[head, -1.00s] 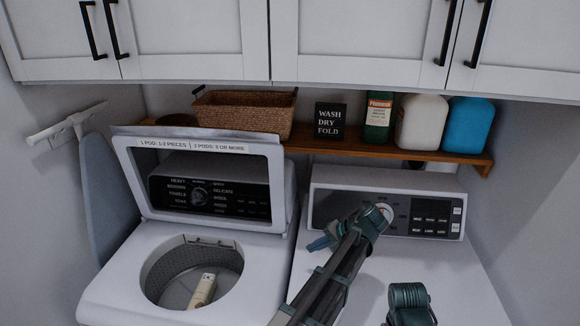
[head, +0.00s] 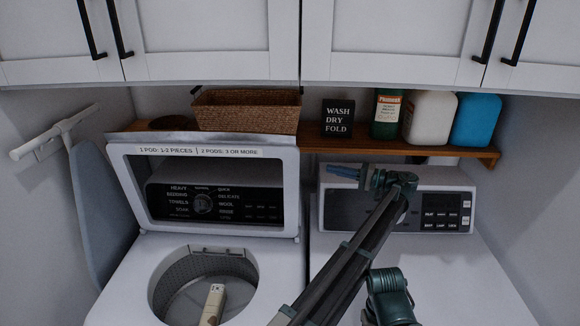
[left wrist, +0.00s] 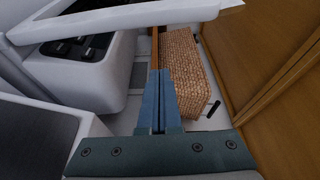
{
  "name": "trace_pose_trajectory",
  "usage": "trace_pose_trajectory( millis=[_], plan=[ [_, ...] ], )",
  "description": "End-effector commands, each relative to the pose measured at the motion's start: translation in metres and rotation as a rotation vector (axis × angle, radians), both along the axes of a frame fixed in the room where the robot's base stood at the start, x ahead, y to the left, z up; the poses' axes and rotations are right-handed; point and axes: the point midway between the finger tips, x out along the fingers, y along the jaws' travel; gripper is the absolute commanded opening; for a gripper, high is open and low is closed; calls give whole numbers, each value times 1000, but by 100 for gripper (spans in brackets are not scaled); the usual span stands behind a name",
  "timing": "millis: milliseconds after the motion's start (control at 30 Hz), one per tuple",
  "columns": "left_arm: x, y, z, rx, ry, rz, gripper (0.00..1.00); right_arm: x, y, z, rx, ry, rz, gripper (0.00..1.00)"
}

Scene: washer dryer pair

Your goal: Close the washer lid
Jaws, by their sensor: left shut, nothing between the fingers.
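The washer lid (head: 222,151) stands open and upright at the back of the washer (head: 130,283), with a window frame through which the control panel (head: 215,203) shows. The open drum (head: 186,287) is below it, with a pale bottle-like object (head: 213,304) inside. My left gripper (head: 340,171) is to the right of the lid, pointing left, apart from it, in front of the dryer's panel. In the left wrist view its blue fingers (left wrist: 157,102) are together and empty, and the lid's edge (left wrist: 130,18) crosses the top. My right gripper is not seen in these views.
The dryer (head: 455,275) stands to the right. A wooden shelf (head: 400,152) behind holds a wicker basket (head: 246,111), a sign (head: 338,118) and several bottles. White cabinets (head: 400,40) hang above. An ironing board (head: 95,205) leans at the left.

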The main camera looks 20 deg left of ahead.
Motion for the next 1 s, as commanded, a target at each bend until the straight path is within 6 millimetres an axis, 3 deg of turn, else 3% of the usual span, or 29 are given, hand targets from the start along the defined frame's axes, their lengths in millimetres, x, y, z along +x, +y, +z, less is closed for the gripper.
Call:
trace_pose_trajectory(
  millis=[233,467,667,1000],
  plan=[
    [3,-5,4,20,-7,-1,0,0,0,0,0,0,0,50],
    [3,5,4,19,-7,1,0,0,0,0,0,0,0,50],
    [4,30,5,18,-7,2,0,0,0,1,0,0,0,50],
    [7,97,7,18,-6,2,0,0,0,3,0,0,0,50]
  ],
)
